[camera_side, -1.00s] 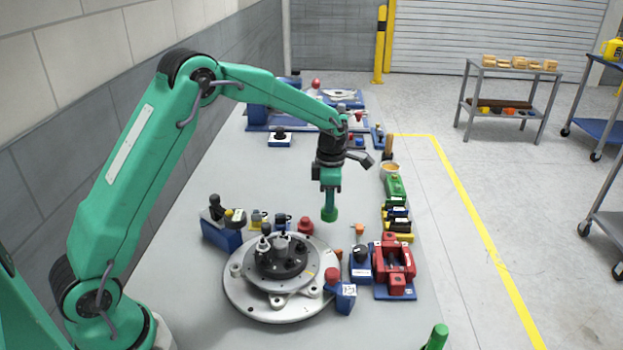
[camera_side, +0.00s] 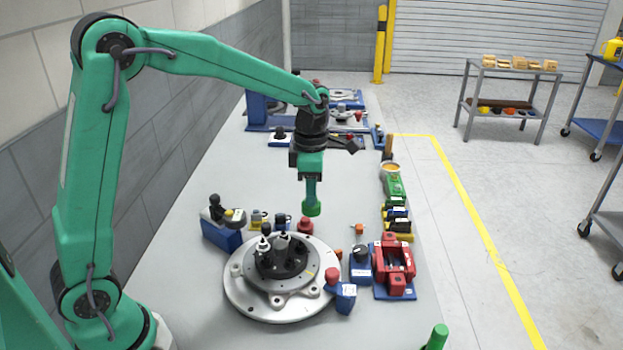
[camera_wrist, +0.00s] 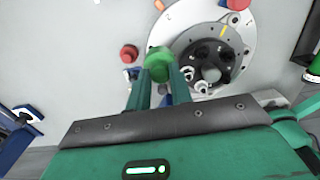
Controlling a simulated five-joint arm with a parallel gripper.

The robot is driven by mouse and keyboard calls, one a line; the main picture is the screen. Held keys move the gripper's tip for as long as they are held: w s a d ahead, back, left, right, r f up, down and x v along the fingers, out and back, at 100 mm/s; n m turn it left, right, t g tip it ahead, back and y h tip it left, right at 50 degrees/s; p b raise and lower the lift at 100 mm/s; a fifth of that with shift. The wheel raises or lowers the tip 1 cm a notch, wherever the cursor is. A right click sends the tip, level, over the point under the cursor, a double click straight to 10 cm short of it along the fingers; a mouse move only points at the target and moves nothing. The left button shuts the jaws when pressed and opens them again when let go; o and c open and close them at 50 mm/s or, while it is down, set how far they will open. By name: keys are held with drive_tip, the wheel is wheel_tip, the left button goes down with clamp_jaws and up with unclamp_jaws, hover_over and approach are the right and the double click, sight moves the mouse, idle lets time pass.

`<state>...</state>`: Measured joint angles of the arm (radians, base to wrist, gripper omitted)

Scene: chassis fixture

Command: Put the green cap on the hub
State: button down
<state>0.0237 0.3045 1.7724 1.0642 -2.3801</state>
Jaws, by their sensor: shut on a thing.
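My gripper (camera_side: 312,206) points down and is shut on the green cap (camera_side: 312,209), held in the air behind and a little right of the hub. In the wrist view the green cap (camera_wrist: 159,63) sits between the two fingertips (camera_wrist: 160,75). The hub (camera_side: 282,256) is a dark round piece with upright posts, in the middle of a round silver plate (camera_side: 240,296). The hub also shows in the wrist view (camera_wrist: 209,72), right of the cap and apart from it.
A red knob (camera_side: 305,225) stands just behind the plate. A blue block with a red top (camera_side: 342,296) stands at the plate's front right. A red fixture (camera_side: 394,262) is farther right. Blue holders (camera_side: 220,235) stand at the left.

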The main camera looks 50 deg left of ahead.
drive_tip(key=s+d+r, duration=0.1)
drive_tip(key=s+r, duration=0.3)
drive_tip(key=s, duration=0.6)
drive_tip(key=shift+d+r, duration=0.35)
drive_tip(key=shift+d, duration=0.05)
drive_tip(key=shift+s+f, duration=0.1)
drive_tip(key=shift+f, duration=0.1)
drive_tip(key=shift+f, duration=2.1)
drive_tip(key=shift+f, duration=0.25)
drive_tip(key=shift+f, duration=0.6)
drive_tip(key=shift+f, duration=0.85)
